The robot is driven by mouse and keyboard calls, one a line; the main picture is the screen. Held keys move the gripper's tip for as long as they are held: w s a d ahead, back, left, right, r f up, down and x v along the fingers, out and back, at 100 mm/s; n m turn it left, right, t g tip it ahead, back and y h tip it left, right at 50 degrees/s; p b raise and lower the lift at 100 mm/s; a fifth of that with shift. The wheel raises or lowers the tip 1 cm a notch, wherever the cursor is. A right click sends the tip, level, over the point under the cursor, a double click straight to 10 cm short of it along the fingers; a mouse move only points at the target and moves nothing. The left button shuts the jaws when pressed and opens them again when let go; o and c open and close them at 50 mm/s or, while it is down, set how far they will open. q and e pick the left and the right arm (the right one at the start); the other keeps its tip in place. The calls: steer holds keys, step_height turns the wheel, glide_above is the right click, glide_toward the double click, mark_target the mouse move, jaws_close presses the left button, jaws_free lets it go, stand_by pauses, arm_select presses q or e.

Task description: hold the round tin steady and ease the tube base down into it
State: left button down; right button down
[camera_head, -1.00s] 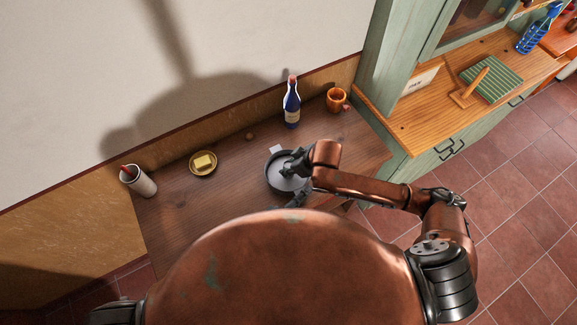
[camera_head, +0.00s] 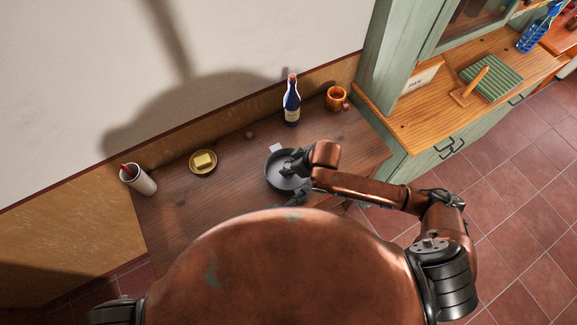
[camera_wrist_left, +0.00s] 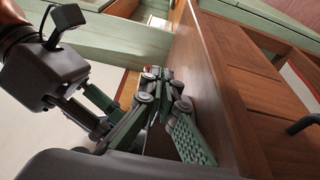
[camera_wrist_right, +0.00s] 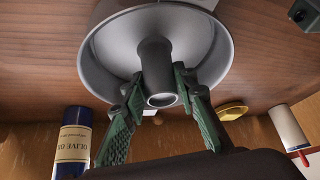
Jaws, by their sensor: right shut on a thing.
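The round grey tin (camera_head: 271,181) stands on the table; it also shows in the right wrist view (camera_wrist_right: 98,58). My right gripper (camera_wrist_right: 163,84) is shut on the dark upright tube (camera_wrist_right: 155,58) over the middle of the tin. The tube's wider base lies within the outline of the tin; I cannot tell whether it touches the bottom. In the head view my right gripper (camera_head: 293,160) hides most of the tube.
A blue bottle (camera_head: 291,105) and an orange mug (camera_head: 337,99) stand behind the tin. A yellow dish (camera_head: 203,170) and a white cup (camera_head: 143,184) are at the left. The table (camera_head: 235,186) is bare between dish and tin. A green cabinet (camera_head: 378,75) borders the right.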

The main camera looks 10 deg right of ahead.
stand_by(0.9)
steer(key=c, duration=1.5)
jaws_free()
steer(key=shift+o, duration=0.2)
steer(key=v, duration=1.2)
arm_select(q)
steer(key=c, duration=2.1)
jaws_free()
steer(key=shift+a, duration=0.1)
steer(key=v, duration=1.2)
